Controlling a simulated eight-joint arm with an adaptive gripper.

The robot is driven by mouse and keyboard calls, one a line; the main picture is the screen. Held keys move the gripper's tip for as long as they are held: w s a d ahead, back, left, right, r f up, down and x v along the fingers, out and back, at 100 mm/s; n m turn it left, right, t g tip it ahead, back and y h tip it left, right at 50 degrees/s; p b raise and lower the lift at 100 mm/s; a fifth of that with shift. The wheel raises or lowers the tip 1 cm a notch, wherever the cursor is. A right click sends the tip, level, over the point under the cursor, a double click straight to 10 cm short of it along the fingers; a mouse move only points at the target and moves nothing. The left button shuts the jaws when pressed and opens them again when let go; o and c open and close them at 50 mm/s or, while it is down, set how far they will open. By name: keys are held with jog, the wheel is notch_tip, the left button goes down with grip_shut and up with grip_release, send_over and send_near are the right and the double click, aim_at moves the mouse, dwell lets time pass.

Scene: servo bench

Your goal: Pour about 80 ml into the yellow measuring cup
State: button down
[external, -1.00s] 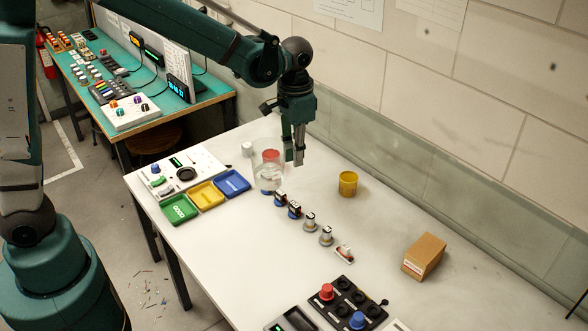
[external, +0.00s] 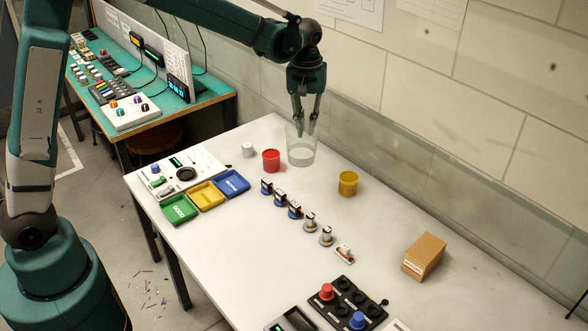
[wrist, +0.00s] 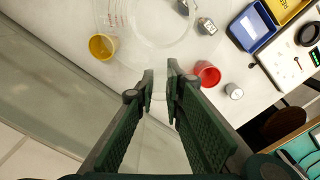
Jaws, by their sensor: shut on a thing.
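The yellow measuring cup (external: 348,184) stands upright on the white table, right of my gripper; it also shows at the left of the wrist view (wrist: 102,46). My gripper (external: 306,118) points down and is shut on the rim of a clear beaker (external: 301,155). The beaker looks upright, with some clear liquid low in it; I cannot tell whether its base touches the table. In the wrist view the beaker (wrist: 160,20) spreads beyond my fingertips (wrist: 160,78), and faint red markings show on its side.
A red cup (external: 271,161) and a small white-grey knob-like piece (external: 248,149) stand left of the beaker. A cardboard box (external: 425,256) is at the right. Table between beaker and yellow cup is clear.

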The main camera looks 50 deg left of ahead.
jog(key=w+a+n+b, duration=0.1)
jog(key=w+a+n, duration=0.8)
jog(key=a+n, duration=0.15)
jog(key=shift+m, duration=0.45)
jog(key=f, duration=1.4)
jog(key=shift+s+a+f, duration=0.2)
jog(key=d+r+y+p, duration=0.4)
jog(key=d+r+y, duration=0.4)
jog(key=y, duration=0.2)
jog(key=shift+d+r+y, duration=0.3)
jog(key=shift+d+r, duration=0.1)
jog(key=shift+s+r, duration=0.1)
jog(key=shift+d+r+y+p, duration=0.6)
jog(key=shift+d+r+y, duration=0.65)
jog(key=shift+y, duration=0.25)
dwell(1.9)
